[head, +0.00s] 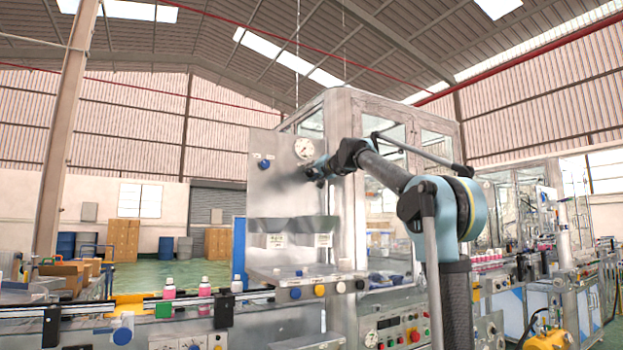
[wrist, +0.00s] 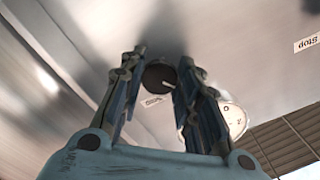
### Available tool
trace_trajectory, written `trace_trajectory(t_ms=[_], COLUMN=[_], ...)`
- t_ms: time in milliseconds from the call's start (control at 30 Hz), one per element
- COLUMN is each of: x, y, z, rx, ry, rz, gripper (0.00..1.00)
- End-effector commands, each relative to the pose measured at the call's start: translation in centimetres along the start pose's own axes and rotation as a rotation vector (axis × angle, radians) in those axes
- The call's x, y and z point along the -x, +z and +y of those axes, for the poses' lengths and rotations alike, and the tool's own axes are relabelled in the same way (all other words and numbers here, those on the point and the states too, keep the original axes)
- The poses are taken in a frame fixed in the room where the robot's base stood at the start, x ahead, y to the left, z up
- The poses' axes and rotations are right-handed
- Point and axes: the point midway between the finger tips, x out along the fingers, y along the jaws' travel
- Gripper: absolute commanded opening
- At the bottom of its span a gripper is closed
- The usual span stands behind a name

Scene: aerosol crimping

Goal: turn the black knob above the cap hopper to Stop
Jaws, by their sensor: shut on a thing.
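The black knob (wrist: 159,76) is on a grey metal panel (head: 262,192) and shows in the wrist view between my fingertips. A short light mark runs toward its lower right edge. A small label (wrist: 152,100) sits just beside the knob; its word is hard to read. A "Stop" label (wrist: 306,43) shows upside down at the right of the wrist view. My gripper (wrist: 161,73) is shut on the knob, one finger on each side. In the head view my gripper (head: 312,171) reaches the panel's right part, and the knob is hidden behind it.
A round white gauge (head: 304,148) is on the panel just above my gripper; it also shows in the wrist view (wrist: 231,121). A blue knob (head: 264,163) is left of it. A row of buttons (head: 318,290) and a conveyor with pink bottles (head: 169,288) stand below.

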Motion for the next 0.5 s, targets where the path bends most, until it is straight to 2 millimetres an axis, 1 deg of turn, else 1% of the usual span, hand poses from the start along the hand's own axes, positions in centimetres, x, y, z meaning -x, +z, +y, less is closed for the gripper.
trace_trajectory(t_ms=[33,500], x=[0.02,0.03], y=[-0.10,-0.14], z=[0.22,0.25], rx=[-0.037,-0.479], ry=[0.004,0.004], rz=[0.003,0.005], gripper=[0.06,0.07])
